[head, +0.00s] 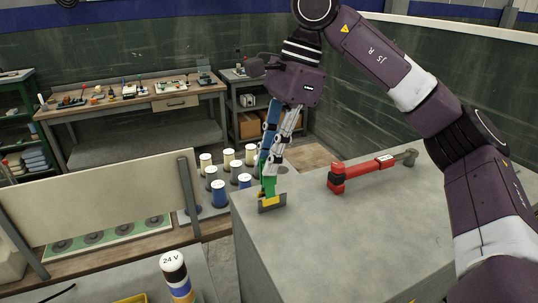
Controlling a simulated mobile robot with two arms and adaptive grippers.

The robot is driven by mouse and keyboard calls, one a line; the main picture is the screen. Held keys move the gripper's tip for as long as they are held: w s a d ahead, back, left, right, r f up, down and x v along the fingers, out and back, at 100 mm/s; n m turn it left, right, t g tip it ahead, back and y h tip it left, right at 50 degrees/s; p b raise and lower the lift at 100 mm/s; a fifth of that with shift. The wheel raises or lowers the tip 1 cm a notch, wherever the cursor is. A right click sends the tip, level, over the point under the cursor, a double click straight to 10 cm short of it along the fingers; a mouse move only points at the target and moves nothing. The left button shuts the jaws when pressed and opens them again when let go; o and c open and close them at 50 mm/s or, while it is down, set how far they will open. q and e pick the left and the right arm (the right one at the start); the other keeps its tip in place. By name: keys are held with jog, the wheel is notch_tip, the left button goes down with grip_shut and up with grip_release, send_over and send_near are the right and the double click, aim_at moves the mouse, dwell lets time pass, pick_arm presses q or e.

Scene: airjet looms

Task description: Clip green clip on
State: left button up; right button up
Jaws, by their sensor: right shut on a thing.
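The clip's lower end is at a small dark grey plate (263,209) with a yellow part (271,201) by the block's left edge. I cannot tell whether the clip is seated on them or only touching. My left gripper is not in view.
A red and black tool (360,172) lies on the block, right of the gripper. Several thread spools (219,194) stand behind and left, beyond the block's edge. The block's near middle is clear.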

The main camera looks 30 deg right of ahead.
jog(key=shift+f+b, duration=0.4)
jog(key=shift+f, duration=0.3)
jog(key=o, duration=0.8)
jog(key=shift+v, duration=6.05)
jog(key=shift+f, duration=0.1)
